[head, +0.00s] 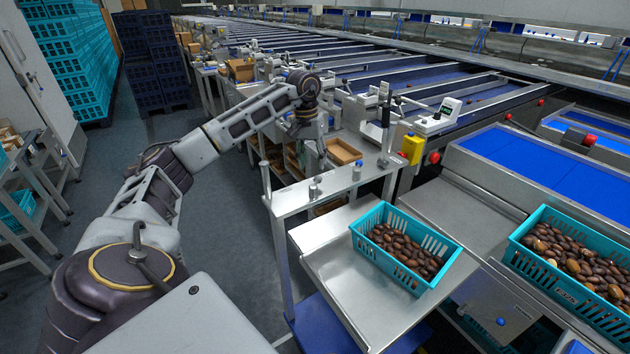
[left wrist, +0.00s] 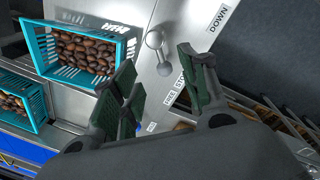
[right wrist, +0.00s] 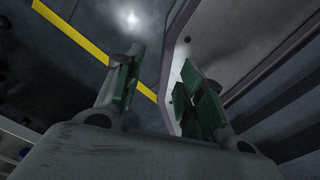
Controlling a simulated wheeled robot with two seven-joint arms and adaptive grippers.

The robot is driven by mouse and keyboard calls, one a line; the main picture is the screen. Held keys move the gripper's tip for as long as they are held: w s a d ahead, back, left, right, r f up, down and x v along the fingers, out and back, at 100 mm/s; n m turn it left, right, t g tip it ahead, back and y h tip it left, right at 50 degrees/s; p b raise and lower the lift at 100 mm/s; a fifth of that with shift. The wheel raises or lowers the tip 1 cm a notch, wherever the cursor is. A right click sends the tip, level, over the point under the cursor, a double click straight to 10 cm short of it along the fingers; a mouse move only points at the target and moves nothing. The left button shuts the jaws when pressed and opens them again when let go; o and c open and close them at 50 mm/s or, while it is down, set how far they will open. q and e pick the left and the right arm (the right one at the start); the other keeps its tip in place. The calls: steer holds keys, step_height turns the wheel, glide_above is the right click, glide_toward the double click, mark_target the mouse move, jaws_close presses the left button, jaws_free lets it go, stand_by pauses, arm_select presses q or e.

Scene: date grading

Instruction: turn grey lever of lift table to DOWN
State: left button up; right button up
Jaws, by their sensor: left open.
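The grey lever (left wrist: 155,40), with a ball end and a round base, stands on the metal top of the lift table. The left wrist view shows it in line with the gap between the fingers of my left gripper (left wrist: 157,58). The DOWN label (left wrist: 218,17) lies to its right, and the ball does not point at it. In the head view, my left gripper (head: 318,142) is open above the far side of the panel, and the lever (head: 314,187) shows small below it. Contact cannot be told. My right gripper (right wrist: 158,78) is open and empty, low near the floor.
A turquoise crate of dates (head: 452,262) sits on the lift table (head: 322,272), and another crate (head: 515,246) stands to the right. A yellow box with a red button (head: 412,149) is behind.

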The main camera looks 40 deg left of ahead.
mark_target(315, 180)
arm_select(q)
steer(key=f, duration=0.6)
steer(key=shift+w+d, duration=0.1)
steer(key=shift+d, duration=0.25)
steer(key=shift+f+p, duration=0.3)
steer(key=shift+f, duration=0.65)
arm_select(e)
steer(key=shift+s+a+r, duration=0.2)
steer(key=shift+a+r, duration=0.1)
steer(key=shift+a, duration=0.4)
arm_select(q)
steer(key=c, duration=0.9)
jaws_close()
arm_select(e)
steer(key=shift+d, duration=0.75)
